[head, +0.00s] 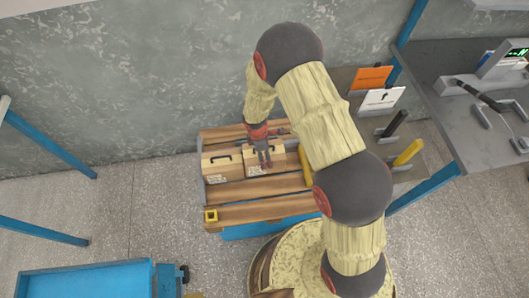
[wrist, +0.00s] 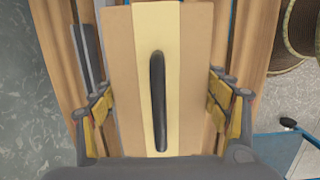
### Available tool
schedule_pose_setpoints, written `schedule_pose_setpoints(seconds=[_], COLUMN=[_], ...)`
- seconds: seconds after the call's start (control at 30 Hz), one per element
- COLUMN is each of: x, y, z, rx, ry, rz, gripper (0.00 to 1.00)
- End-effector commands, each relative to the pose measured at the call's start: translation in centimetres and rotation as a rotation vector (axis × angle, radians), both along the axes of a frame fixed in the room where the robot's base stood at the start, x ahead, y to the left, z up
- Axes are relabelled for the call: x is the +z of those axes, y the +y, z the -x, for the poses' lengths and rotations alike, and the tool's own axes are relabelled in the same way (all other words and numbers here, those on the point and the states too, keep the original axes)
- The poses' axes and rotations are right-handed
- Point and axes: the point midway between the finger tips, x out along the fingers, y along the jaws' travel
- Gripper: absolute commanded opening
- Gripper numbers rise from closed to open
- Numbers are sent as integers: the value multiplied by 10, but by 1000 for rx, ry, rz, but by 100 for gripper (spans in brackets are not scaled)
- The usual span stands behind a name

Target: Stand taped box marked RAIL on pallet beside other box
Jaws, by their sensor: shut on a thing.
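A tan cardboard box with a pale tape stripe and a black handle fills the middle of the wrist view (wrist: 190,50). In the head view this taped box (head: 279,161) is at the pallet, right of the other box (head: 220,168), which also has a dark handle. The lettering on both is too small to read. My gripper (head: 264,154) is shut on the taped box, with a finger on each side of it in the wrist view. The box looks upright. I cannot tell whether its base touches the wooden pallet (head: 250,212) or whether the boxes touch.
A yellow bar (head: 305,166) is right of the taped box. A grey workbench (head: 460,110) stands at the right. A blue table (head: 85,283) is at the lower left. The pallet's front planks are mostly clear.

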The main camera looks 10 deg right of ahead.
Motion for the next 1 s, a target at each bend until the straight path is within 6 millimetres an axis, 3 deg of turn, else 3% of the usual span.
schedule_pose_setpoints(seconds=[0.3, 0.7, 0.73, 1.0], x=[-33, -36, -37, -37], y=[0, 0, 0, 0], z=[-1, -2, 0, 0], rx=[0, 0, 0, 0], ry=[-2, -3, 0, 1], rz=[-1, -1, 0, 0], gripper=[14, 14, 76, 92])
